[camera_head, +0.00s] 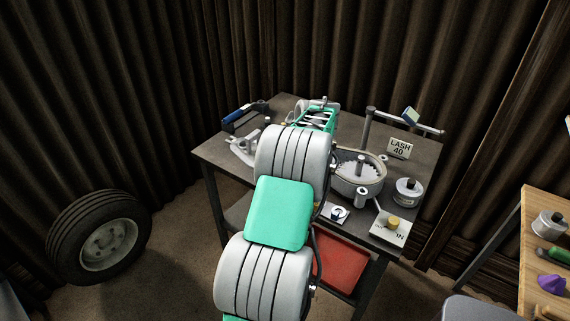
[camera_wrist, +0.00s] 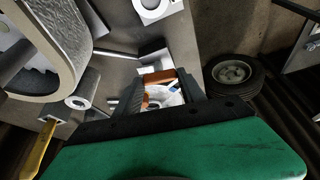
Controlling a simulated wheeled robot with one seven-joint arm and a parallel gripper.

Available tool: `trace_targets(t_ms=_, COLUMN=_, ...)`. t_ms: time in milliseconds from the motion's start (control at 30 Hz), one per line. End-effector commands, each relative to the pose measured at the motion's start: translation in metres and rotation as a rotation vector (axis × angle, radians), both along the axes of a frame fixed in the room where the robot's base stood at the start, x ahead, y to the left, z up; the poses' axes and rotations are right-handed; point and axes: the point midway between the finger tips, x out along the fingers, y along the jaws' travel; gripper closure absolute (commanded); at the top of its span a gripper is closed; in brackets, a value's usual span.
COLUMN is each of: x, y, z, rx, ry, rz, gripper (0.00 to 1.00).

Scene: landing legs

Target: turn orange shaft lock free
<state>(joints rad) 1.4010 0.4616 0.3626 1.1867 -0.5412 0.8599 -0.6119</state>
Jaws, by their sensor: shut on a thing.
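My gripper (camera_wrist: 160,95) shows in the wrist view with its dark fingers on both sides of an orange piece, the orange shaft lock (camera_wrist: 160,76). The fingers are closed on it. A white round part with a blue mark (camera_wrist: 168,92) sits just below the orange piece, between the fingers, and is partly covered. How far the lock is turned cannot be told. In the head view my own arm hides the lock and the fingertips.
A grey workbench (camera_head: 225,160) carries an oval metal tub (camera_head: 358,182), a sign reading LASH 40 (camera_head: 400,148), a lidded canister (camera_head: 408,191) and a card with a brass knob (camera_head: 390,228). A red tray (camera_head: 340,262) is below. A tyre (camera_head: 70,232) stands on the left.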

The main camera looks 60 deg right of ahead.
Motion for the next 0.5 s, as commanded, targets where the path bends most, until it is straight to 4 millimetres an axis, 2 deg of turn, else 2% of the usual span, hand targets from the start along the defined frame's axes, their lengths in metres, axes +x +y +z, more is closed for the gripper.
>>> trace_targets(t_ms=200, x=-0.0005, y=-0.0014, z=0.0015, rx=-0.001, ry=-0.001, rz=0.114, gripper=0.93)
trace_targets(t_ms=500, x=0.0001, y=-0.0012, z=0.0009, rx=0.000, ry=0.000, rz=0.184, gripper=0.93)
